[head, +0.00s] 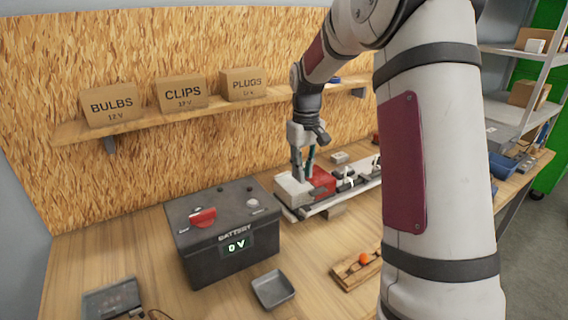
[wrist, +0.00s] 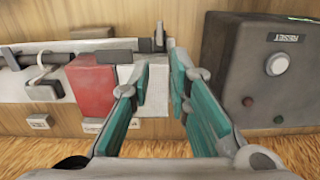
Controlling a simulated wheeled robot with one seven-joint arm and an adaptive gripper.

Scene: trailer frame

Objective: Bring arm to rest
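My gripper (head: 303,168) points down over the trailer frame (head: 340,196) on the workbench, close above a pale block at its left end, beside a red block (head: 320,182). In the wrist view my gripper (wrist: 158,85) has its two teal-padded fingers apart, with nothing clearly held between them. The red block (wrist: 92,90) lies left of the fingers there, on the pale frame (wrist: 50,88). Whether a fingertip touches the pale block cannot be told.
A grey tray (head: 273,289) and a wooden board with an orange knob (head: 357,270) lie in front. A shelf (head: 190,108) with labelled boxes runs behind. A dark box (wrist: 262,70) is right of the fingers.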

